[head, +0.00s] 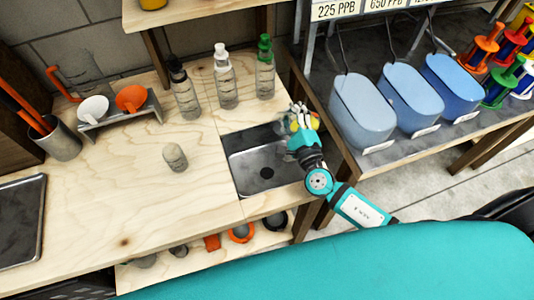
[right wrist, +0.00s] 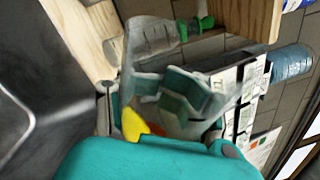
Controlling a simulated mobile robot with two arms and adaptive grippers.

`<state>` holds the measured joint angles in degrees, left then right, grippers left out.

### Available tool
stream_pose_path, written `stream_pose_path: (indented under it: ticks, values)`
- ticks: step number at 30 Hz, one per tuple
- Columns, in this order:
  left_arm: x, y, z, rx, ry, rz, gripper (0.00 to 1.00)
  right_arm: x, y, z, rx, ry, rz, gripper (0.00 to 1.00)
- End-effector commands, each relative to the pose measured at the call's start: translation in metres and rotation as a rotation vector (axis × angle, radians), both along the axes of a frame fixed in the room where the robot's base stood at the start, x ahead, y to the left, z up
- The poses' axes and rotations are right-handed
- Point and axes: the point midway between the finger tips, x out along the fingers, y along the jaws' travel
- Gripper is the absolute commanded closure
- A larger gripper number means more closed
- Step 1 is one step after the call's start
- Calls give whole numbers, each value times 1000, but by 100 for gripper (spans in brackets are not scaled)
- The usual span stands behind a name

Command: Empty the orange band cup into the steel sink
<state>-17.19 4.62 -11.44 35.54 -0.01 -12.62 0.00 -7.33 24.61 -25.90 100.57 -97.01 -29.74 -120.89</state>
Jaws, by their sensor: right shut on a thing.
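The steel sink (head: 285,181) is set in the wooden counter, with a dark drain in its floor. Its dark wall also shows at the left of the right wrist view (right wrist: 35,110). My right gripper (head: 302,122) is over the sink's back right corner. It is shut on a clear cup (right wrist: 133,70), whose see-through wall shows around the fingers in the right wrist view. Yellow and orange patches show at the gripper, but I cannot make out a band on the cup. The cup seems tilted; its contents cannot be told. My left gripper is not in view.
Clear bottles with black, white and green caps (head: 265,68) stand behind the sink. Blue bins (head: 362,110) stand to the right.

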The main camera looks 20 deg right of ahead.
Motion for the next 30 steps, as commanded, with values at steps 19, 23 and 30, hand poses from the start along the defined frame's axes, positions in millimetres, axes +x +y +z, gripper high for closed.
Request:
stream_pose_path:
  ticks: [19, 23, 30]
  values:
    - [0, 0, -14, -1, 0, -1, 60, 0, 0, -9, -85, -23, 1, 100]
    - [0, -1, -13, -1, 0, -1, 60, 0, 0, -8, -101, -27, 1, 100]
    - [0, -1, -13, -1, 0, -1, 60, 0, 1, -6, -133, -35, 1, 100]
